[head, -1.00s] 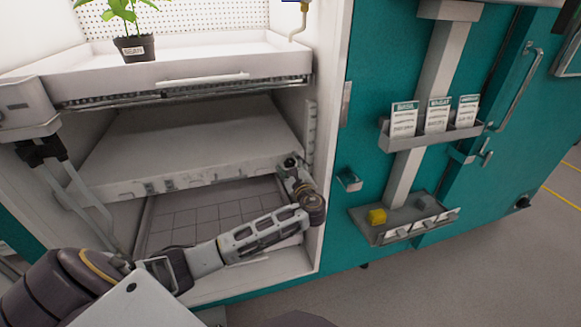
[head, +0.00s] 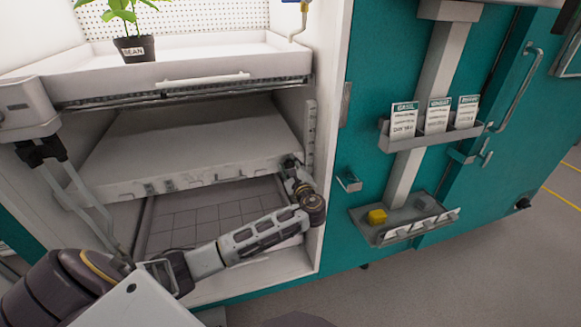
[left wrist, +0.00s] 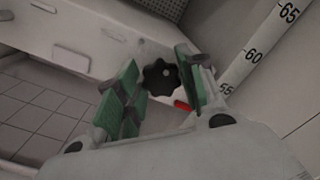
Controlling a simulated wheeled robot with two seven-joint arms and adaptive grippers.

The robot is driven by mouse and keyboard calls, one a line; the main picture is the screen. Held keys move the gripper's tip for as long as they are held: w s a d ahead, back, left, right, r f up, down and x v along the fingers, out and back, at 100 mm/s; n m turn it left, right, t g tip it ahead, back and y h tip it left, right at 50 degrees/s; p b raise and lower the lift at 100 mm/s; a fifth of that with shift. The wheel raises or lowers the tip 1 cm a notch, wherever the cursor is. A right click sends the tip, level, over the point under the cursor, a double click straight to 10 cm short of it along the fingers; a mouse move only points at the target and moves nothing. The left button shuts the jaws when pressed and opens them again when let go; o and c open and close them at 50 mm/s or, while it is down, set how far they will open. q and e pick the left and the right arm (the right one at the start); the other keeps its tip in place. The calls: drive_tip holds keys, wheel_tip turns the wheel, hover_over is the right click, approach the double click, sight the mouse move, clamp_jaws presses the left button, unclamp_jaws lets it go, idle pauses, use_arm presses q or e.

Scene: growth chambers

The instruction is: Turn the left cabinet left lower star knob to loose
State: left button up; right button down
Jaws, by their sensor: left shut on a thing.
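A black star knob (left wrist: 160,77) shows in the left wrist view, in front of the shelf edge by a wall with a height scale. My left gripper (left wrist: 158,88) has its green-padded fingers on both sides of the knob, shut on it. A small red mark (left wrist: 183,105) shows just below the knob. In the head view my left gripper (head: 293,163) is small, at the right front end of the lower shelf (head: 190,150), and the knob is hidden there. My right gripper is not in view.
Above is a white tray (head: 190,84) with a potted bean plant (head: 133,48). A tiled floor panel (head: 205,212) lies below the lower shelf. The height scale (left wrist: 255,50) runs up the wall. Right of the opening, a teal panel carries a card rack (head: 432,132) and small tray (head: 392,233).

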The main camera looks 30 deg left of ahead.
use_arm(q)
drive_tip(key=shift+f+n, duration=0.1)
drive_tip(key=shift+n, duration=0.4)
drive_tip(key=shift+f+n+b, duration=0.1)
drive_tip(key=shift+n+b, duration=0.2)
drive_tip(key=shift+n, duration=0.8)
drive_tip(key=n+b, duration=0.1)
drive_tip(key=n, duration=0.2)
drive_tip(key=n+b, duration=0.3)
drive_tip(key=n, duration=0.1)
drive_tip(key=shift+f, duration=0.25)
drive_tip(key=n+b, duration=0.2)
drive_tip(key=n, duration=0.1)
drive_tip(key=shift+n+b, duration=1.05)
drive_tip(key=shift+n, duration=0.05)
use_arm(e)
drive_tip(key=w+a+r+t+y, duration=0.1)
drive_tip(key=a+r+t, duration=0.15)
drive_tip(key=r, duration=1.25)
use_arm(q)
drive_tip(key=shift+n+b, duration=0.7)
drive_tip(key=shift+n, duration=0.3)
drive_tip(key=shift+b, duration=0.3)
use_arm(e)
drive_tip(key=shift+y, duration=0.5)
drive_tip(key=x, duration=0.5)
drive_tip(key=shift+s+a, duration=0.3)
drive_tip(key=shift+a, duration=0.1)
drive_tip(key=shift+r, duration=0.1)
